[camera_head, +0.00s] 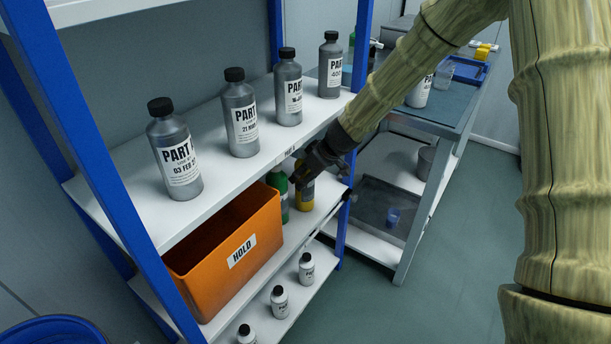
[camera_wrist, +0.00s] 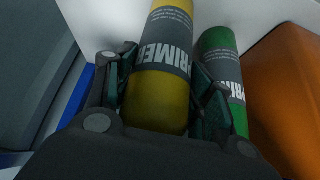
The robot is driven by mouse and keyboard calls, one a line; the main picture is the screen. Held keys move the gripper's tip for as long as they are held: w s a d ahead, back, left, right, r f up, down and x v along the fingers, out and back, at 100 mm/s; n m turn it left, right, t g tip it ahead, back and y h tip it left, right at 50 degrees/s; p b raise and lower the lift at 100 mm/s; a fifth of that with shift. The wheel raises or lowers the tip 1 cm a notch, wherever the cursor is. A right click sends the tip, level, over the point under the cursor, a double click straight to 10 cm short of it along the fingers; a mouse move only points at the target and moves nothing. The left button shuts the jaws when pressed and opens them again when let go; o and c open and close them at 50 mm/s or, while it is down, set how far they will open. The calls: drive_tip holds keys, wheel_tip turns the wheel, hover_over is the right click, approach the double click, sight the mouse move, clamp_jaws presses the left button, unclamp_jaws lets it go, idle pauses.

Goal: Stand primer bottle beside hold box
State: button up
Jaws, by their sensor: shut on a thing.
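A yellow bottle with a grey PRIMER label (camera_wrist: 165,55) is between my gripper's fingers (camera_wrist: 160,88), which are shut on it. In the head view, my gripper (camera_head: 308,172) reaches in under the upper shelf, and the yellow bottle (camera_head: 306,196) shows below it, upright at the middle shelf. Whether its base touches the shelf is unclear. A green bottle (camera_head: 280,192), also with a PRIMER label in the wrist view (camera_wrist: 220,75), stands between the yellow bottle and the orange HOLD box (camera_head: 215,262). The box's side also shows in the wrist view (camera_wrist: 290,90).
The upper shelf (camera_head: 220,187) carries several grey bottles, close above my gripper. Small white bottles (camera_head: 280,302) stand on the lower shelf. A blue upright post (camera_head: 343,235) is just right of the yellow bottle. A workbench (camera_head: 440,122) stands further right.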

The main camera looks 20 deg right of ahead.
drive_tip(key=shift+f, duration=0.15)
drive_tip(key=o, duration=1.2)
drive_tip(key=shift+o, duration=0.2)
